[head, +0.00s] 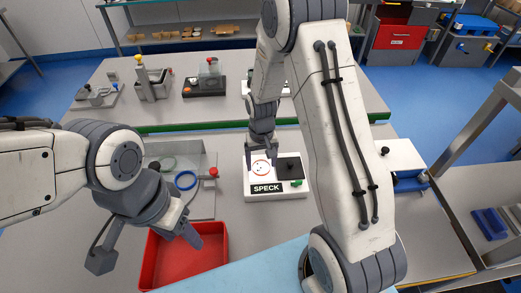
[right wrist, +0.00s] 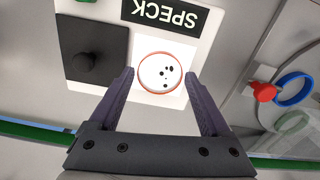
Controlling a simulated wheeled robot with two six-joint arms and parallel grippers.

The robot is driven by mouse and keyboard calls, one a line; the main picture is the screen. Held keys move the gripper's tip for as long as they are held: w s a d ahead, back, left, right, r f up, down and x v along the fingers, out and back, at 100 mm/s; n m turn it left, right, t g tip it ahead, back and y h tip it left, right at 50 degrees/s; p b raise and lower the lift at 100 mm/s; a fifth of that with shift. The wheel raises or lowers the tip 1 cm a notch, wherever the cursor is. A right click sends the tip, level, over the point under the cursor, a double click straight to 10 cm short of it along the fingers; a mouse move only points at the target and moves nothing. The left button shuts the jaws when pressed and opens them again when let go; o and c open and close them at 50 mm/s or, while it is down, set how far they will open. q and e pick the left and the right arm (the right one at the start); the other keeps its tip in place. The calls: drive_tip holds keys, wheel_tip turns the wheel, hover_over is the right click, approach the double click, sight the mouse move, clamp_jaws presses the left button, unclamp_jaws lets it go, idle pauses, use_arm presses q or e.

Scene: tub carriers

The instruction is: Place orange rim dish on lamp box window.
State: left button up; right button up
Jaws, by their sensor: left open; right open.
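The orange rim dish (head: 261,167) lies on the white lamp box (head: 292,191), which carries a SPECK label. In the right wrist view the dish (right wrist: 161,73) is a pale disc with an orange rim and several black specks, apparently flat on the box's white face. My right gripper (head: 261,157) is open over the dish. In the right wrist view its fingertips (right wrist: 160,78) stand on either side of the dish with gaps to the rim. My left gripper (head: 188,230) is open and empty above the red tub, away from the box.
The lamp box has a black panel with a knob (right wrist: 84,62) and a green knob. Left of it, a grey tray (head: 203,205) holds a blue ring (head: 185,180) and a green ring, with a red knob at its edge. A red tub (head: 183,272) stands in front.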

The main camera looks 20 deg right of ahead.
sight(261, 167)
wheel_tip(261, 167, up, 11)
drive_tip(key=b, duration=0.2)
drive_tip(key=s+a+r+n, duration=0.4)
drive_tip(key=s+a+r, duration=0.1)
drive_tip(key=s+a, duration=0.45)
drive_tip(key=s+a+n, duration=0.2)
drive_tip(key=s, duration=0.5)
drive_tip(key=s+a+r+n+y, duration=0.1)
drive_tip(key=s+a+n, duration=0.2)
drive_tip(key=s, duration=0.4)
